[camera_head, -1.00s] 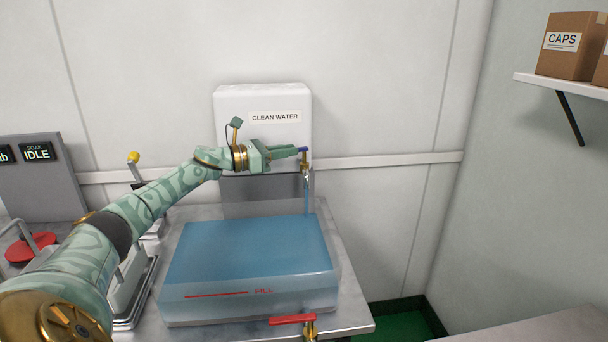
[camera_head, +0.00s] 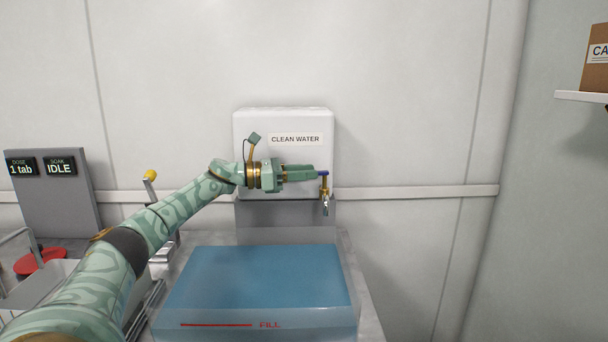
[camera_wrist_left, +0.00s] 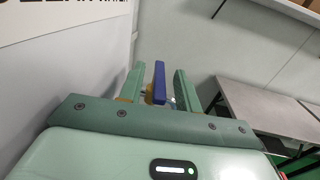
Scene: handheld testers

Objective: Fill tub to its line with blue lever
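The clear tub (camera_head: 340,322) stands on the metal bench under the tap. It holds blue water, and a red FILL line (camera_head: 216,324) marks its front wall. I cannot tell the exact water level against the line. The brass tap (camera_head: 325,195) with its blue lever (camera_head: 323,173) is on the CLEAN WATER tank (camera_head: 260,128); no stream shows below its spout. My left gripper (camera_head: 318,172) is at the lever. In the left wrist view, the blue lever (camera_wrist_left: 159,82) lies between its open fingers (camera_wrist_left: 158,86), with gaps on both sides. My right gripper is out of view.
A grey panel (camera_head: 55,200) reading "1 tab" and "IDLE" stands at left, with a red round object (camera_head: 40,262) before it. A yellow-knobbed lever (camera_head: 150,175) stands behind my left arm. A shelf with a box (camera_head: 596,65) is at upper right.

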